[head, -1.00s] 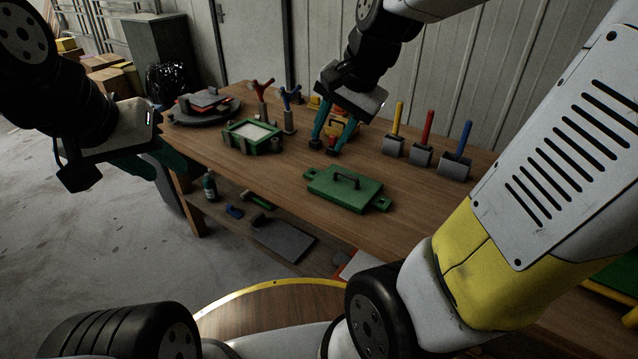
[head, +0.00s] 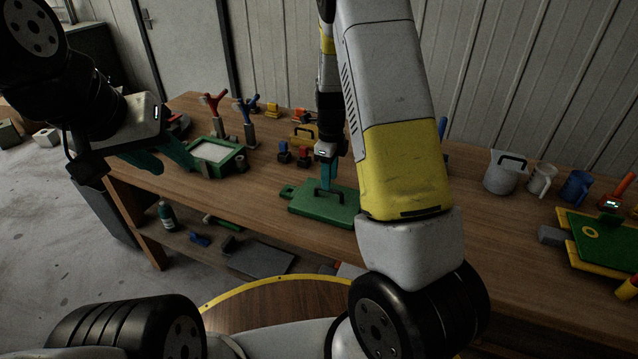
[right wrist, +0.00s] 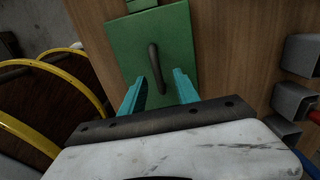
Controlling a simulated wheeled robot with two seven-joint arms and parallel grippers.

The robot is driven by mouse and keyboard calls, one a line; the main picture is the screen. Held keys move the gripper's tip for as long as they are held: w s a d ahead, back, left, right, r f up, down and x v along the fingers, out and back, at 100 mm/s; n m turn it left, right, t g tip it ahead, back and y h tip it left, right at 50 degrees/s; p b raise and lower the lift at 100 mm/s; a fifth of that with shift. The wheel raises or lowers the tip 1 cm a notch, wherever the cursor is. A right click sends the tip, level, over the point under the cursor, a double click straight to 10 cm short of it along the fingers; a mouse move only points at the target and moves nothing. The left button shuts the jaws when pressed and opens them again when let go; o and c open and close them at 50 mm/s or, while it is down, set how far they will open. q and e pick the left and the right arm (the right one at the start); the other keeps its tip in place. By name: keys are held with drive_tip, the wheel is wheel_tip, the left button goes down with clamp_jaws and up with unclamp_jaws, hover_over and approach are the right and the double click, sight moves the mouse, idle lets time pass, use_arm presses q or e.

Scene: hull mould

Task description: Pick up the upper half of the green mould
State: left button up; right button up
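The upper half of the green mould (head: 310,206) is a flat green plate with end tabs and a dark bar handle. It lies on the wooden bench and also shows in the right wrist view (right wrist: 130,45). My right gripper (head: 327,186) points down over it. In the right wrist view its two teal fingers (right wrist: 158,82) are apart, one on each side of the handle (right wrist: 155,65), with gaps showing. A green frame with a pale filling (head: 239,153) stands further left. My left gripper (head: 168,160) is open and empty, left of that frame.
My right arm hides the middle of the bench.

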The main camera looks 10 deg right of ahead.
sight(329, 196)
wheel_tip(329, 196, down, 5)
drive_tip(key=shift+s+a+f, duration=0.1)
drive_tip(key=shift+s, duration=0.05)
clamp_jaws()
idle(1.4)
